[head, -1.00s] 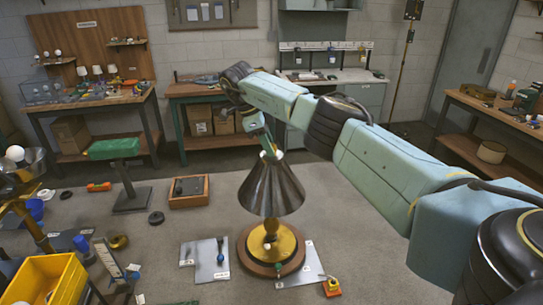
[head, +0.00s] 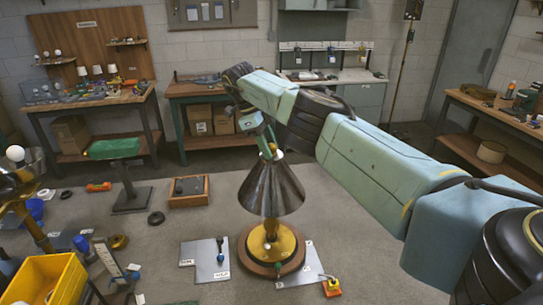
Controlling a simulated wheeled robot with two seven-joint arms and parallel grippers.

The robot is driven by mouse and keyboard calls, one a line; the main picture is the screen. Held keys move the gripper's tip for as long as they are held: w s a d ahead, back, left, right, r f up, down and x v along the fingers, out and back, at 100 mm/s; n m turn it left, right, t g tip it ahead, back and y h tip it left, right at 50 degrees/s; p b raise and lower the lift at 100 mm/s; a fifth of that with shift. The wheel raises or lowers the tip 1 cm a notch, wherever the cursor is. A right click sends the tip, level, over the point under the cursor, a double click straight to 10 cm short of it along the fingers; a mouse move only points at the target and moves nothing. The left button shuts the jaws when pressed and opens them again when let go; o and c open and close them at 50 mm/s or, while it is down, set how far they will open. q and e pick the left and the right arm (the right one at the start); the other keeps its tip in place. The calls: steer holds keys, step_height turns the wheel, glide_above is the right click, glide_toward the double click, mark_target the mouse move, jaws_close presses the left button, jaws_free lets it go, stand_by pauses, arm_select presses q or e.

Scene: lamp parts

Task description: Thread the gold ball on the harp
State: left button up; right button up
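A lamp stands on the floor-coloured work surface, with a dark metal cone shade (head: 271,190) over a brass and wooden base (head: 272,247). The harp is hidden inside the shade, and at most its tip is at the shade's top. My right gripper (head: 270,151) points down at the top of the shade. A small gold spot (head: 279,154) shows beside its fingertips and looks like the gold ball; it is too small to tell whether the fingers hold it or whether it touches the harp. My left gripper is not in view.
Grey plates (head: 205,261) lie beside the base. A small yellow and red object (head: 331,287) lies at front right. The surface behind the lamp is clear.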

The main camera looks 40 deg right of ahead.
steer(key=shift+d, duration=0.1)
stand_by(0.4)
steer(key=shift+r, duration=0.1)
steer(key=n+t+h, duration=0.1)
steer(key=n, duration=0.2)
steer(key=shift+n, duration=0.4)
steer(key=n, duration=0.2)
steer(key=n+t, duration=0.1)
steer(key=n, duration=0.1)
steer(key=n+t+h, duration=0.1)
steer(key=n, duration=0.1)
steer(key=shift+s, duration=0.25)
steer(key=n+t, duration=0.2)
steer(key=n, duration=0.2)
steer(key=shift+s+n, duration=0.15)
steer(key=shift+n, duration=0.25)
steer(key=n, duration=0.1)
steer(key=n+t, duration=0.1)
steer(key=n, duration=0.1)
steer(key=n+y, duration=0.1)
steer(key=n, duration=0.1)
steer(key=shift+s+t, duration=0.25)
steer(key=shift+t, duration=0.15)
steer(key=shift+w+n, duration=0.1)
steer(key=shift+n, duration=0.4)
